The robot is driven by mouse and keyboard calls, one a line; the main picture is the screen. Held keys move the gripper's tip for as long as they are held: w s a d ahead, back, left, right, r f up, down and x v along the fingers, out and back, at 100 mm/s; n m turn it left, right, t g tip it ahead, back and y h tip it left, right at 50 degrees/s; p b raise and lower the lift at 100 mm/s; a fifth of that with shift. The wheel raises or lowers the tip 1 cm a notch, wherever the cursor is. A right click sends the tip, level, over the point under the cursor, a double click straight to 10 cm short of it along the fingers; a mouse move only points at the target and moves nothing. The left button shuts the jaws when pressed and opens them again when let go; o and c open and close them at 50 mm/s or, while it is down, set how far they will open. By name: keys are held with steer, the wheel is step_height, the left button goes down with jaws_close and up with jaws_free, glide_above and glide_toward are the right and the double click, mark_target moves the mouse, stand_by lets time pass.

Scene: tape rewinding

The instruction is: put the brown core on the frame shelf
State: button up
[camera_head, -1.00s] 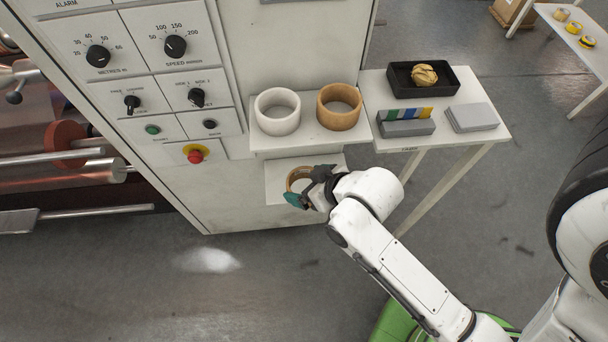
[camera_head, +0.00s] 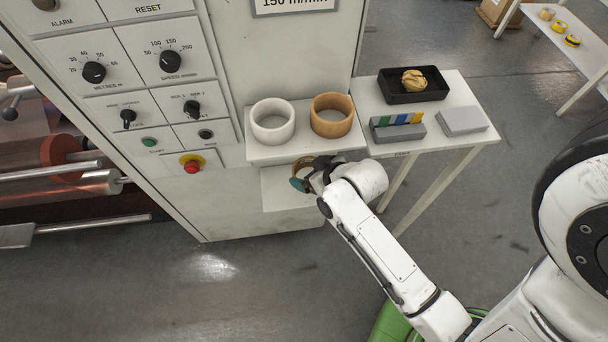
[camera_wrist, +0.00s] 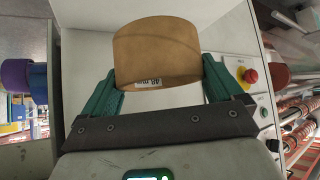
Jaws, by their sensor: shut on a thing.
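My gripper (camera_wrist: 159,72) is shut on a brown core (camera_wrist: 157,45), with one teal finger on each side of it. A printed label shows on the core's near edge. In the head view my gripper (camera_head: 305,177) is at the small lower white shelf (camera_head: 279,201) on the machine front, and the core (camera_head: 300,163) is mostly hidden behind it. I cannot tell whether the core touches that shelf. On the upper white shelf (camera_head: 300,150) stand a white core (camera_head: 272,122) and another brown core (camera_head: 333,116), side by side.
Right of the upper shelf, a side table (camera_head: 455,88) holds a black tray (camera_head: 415,86) with a crumpled yellow thing, a grey block with coloured strips (camera_head: 398,128) and a grey block (camera_head: 462,121). A red button (camera_head: 192,164) sticks out of the panel on the left.

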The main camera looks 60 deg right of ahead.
steer(key=x, duration=0.3)
steer(key=shift+w+f, duration=0.2)
steer(key=shift+f, duration=0.2)
steer(key=shift+w+d+f, duration=0.1)
steer(key=shift+f, duration=1.55)
steer(key=o, duration=0.8)
steer(key=shift+f, duration=0.1)
steer(key=v, duration=1.2)
steer(key=shift+s+a+r+n+g+y, duration=0.1)
steer(key=shift+s+a+n+g+y, duration=0.4)
steer(key=shift+s+a+g, duration=0.65)
steer(key=shift+s+a+r+n+g+y, duration=0.1)
steer(key=shift+s+a+n+g+y, duration=0.35)
steer(key=shift+a+g, duration=1.2)
steer(key=shift+s+a+r+n+g+y, duration=0.1)
steer(key=shift+s+a+n+g+y, duration=0.35)
steer(key=shift+s+a+g, duration=0.95)
